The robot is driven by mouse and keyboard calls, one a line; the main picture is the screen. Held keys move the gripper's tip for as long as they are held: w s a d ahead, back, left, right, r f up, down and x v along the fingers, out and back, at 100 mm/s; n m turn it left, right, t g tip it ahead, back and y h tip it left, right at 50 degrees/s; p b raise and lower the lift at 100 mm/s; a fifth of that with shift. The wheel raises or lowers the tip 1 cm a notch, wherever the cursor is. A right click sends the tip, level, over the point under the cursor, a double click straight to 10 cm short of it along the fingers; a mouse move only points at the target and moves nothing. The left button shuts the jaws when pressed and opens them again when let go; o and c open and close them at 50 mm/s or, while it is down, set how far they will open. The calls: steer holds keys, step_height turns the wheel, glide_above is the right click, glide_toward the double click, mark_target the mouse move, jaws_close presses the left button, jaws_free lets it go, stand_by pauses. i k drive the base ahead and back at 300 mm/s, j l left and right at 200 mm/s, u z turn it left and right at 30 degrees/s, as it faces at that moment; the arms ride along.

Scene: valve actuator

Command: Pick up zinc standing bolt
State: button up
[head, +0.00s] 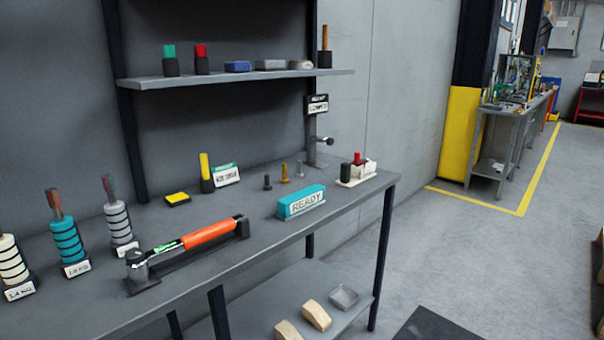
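Three small bolts stand upright in a row on the grey workbench (215,272), near its back edge and right of the middle. The right one is light grey and looks like the zinc standing bolt (300,170). The middle one is a brass-coloured bolt (284,174), and the left one is a dark bolt (267,182). They stand apart from each other. My gripper is not in view.
A teal READY block (301,203) lies in front of the bolts. A white holder (356,178) with red and black pieces stands to their right. An orange-handled tool (208,233) and ringed weights (66,240) are at left. A shelf (235,79) hangs above.

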mark_target(299, 175)
steer(key=l+u, duration=0.1)
steer(key=u, duration=0.35)
steer(key=i+l+u, duration=0.1)
steer(key=u, duration=0.3)
steer(key=l+u, duration=0.4)
steer(key=l, duration=0.2)
steer(key=k+l+u, duration=0.1)
steer(key=l+u, duration=0.25)
steer(key=l, duration=0.2)
steer(key=k+l+u, duration=0.1)
steer(key=l, duration=0.3)
steer(key=k+l+u, duration=0.15)
steer(key=l, duration=0.25)
steer(key=k+l+u, duration=0.1)
steer(key=l, duration=0.3)
steer(key=k+l, duration=0.1)
steer(key=l, duration=0.25)
steer(key=k+l, duration=0.15)
steer(key=l, duration=0.2)
steer(key=k+l, duration=0.1)
steer(key=l, duration=0.25)
steer(key=k+l, duration=0.1)
steer(key=l, duration=0.25)
steer(key=k+l, duration=0.1)
steer(key=l, duration=0.25)
steer(key=k+l, duration=0.15)
steer(key=l, duration=0.2)
steer(key=i+j+u, duration=0.1)
steer(key=i, duration=0.3)
